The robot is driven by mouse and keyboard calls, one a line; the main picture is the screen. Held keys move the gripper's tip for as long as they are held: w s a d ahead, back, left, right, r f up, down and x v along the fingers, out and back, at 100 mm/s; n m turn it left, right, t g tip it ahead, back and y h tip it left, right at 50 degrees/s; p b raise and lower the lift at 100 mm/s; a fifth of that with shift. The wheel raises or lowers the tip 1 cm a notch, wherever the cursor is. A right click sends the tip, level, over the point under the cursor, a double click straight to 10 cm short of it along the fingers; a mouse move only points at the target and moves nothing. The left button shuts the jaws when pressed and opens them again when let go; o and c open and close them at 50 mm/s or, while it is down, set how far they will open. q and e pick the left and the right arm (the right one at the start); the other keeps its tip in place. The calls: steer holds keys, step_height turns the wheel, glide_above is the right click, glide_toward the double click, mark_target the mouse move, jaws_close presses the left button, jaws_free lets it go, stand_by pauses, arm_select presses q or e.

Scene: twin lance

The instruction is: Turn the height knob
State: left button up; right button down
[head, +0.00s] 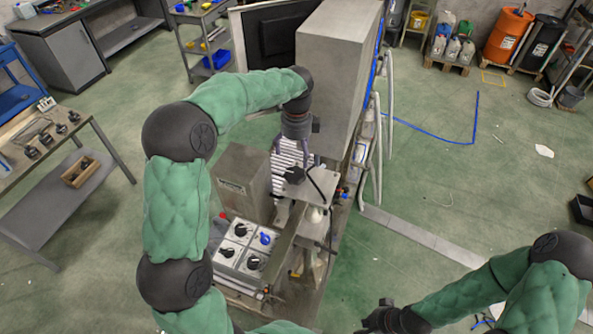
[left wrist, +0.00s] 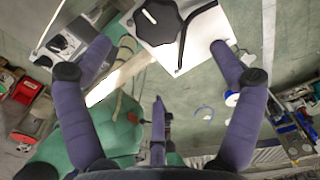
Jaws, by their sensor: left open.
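A black lobed knob (head: 293,175) sits on top of a small metal plate (head: 318,186) beside the machine. In the left wrist view the knob (left wrist: 162,20) is near the top edge, partly cut off, with a black lever or cable beside it on the pale plate (left wrist: 205,35). My left gripper (head: 298,160) is directly above and close to the knob. Its two purple fingers (left wrist: 160,55) are spread wide with nothing between them. I cannot tell its exact gap to the knob. My right gripper (head: 382,318) is low at the bottom edge, far from the knob, its fingers unclear.
A control box (head: 242,256) with several black knobs and one blue knob (head: 265,238) stands left of the plate. A tall grey cabinet (head: 335,60) rises behind. A workbench (head: 55,135) is at the left. Green floor lies open at the right.

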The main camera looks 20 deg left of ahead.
mark_target(296, 174)
arm_select(q)
step_height(296, 174, down, 10)
steer(key=shift+r+p, duration=0.1)
steer(key=shift+p, duration=0.45)
steer(key=c, duration=1.1)
